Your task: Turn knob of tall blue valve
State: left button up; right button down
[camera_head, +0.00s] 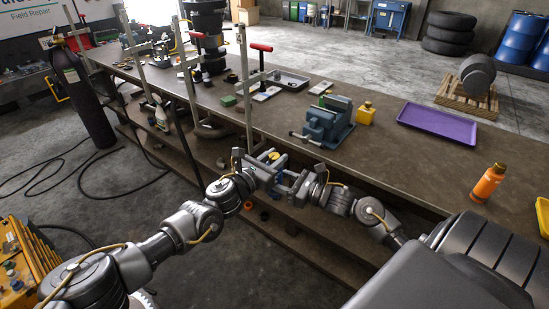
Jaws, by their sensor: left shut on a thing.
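My two grippers meet in front of the bench's near edge. A small blue part (281,179), seemingly the tall blue valve, shows between them, mostly hidden by the fingers. A small yellow round piece (273,156) shows just above it; I cannot tell if it is the knob. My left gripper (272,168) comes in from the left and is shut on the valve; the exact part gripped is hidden. My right gripper (292,185) comes in from the right, close against the same spot. Its fingers overlap the left ones, so I cannot tell whether it is shut.
The bench (385,165) carries a blue vise (327,122), a yellow bottle (366,113), a purple tray (450,122) and an orange bottle (487,183). Upright clamp bars (245,90) stand along its near edge. A dark gas cylinder (83,98) stands at left. The bench's middle right is clear.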

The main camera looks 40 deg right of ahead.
pick_arm(q)
jog(key=shift+m+g+h, duration=0.3)
jog(key=shift+m+g, duration=0.7)
jog(key=shift+g, duration=0.8)
jog(key=o, duration=1)
jog(key=shift+c, duration=0.2)
jog(key=shift+a, duration=0.1)
jog(key=a, duration=1.1)
jog(key=shift+s+a, duration=0.3)
jog(key=shift+a, duration=0.1)
